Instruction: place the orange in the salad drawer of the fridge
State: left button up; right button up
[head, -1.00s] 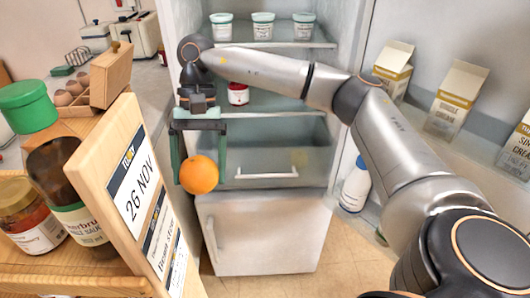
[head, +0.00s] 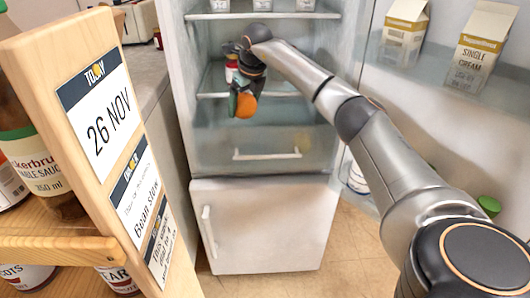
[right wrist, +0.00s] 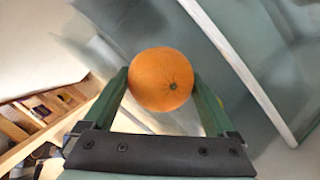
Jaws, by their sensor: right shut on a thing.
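The orange (head: 245,105) is held by my right gripper (head: 241,100), inside the open fridge, in front of and above the salad drawer. In the right wrist view the orange (right wrist: 161,79) sits between the two green fingers of the gripper (right wrist: 162,88). The salad drawer (head: 222,156) is at the bottom of the fridge compartment, with a pale handle bar (head: 267,154). The drawer looks shut; its inside is hard to make out through the front. My left gripper is not in view.
The open fridge door at right holds cream cartons (head: 478,45). A wooden board with date labels (head: 100,130) stands at the left. Floor shows at lower centre.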

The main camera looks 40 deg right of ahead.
jog(key=d+f+m+h+b, duration=0.1)
jog(key=d+f+m, duration=0.2)
jog(key=f, duration=0.1)
jog(key=s+d+f+m+g+h+b, duration=0.1)
jog(key=d+f+m+b, duration=0.1)
jog(key=d+f+m, duration=0.1)
jog(key=s+d+f+m+g+b, duration=0.1)
jog(key=d+f+m, duration=0.2)
jog(key=f, duration=0.2)
jog(key=shift+d+f+m+h, duration=0.15)
jog(key=shift+d+m+h, duration=0.15)
jog(key=shift+d+h, duration=0.1)
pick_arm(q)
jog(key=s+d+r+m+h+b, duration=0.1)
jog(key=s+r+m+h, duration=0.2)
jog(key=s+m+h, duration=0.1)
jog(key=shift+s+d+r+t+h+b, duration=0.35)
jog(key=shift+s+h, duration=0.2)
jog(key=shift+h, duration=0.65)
pick_arm(e)
jog(key=shift+f, duration=2.05)
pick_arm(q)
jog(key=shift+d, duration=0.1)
pick_arm(e)
jog(key=shift+f, duration=0.15)
jog(key=o, duration=1.4)
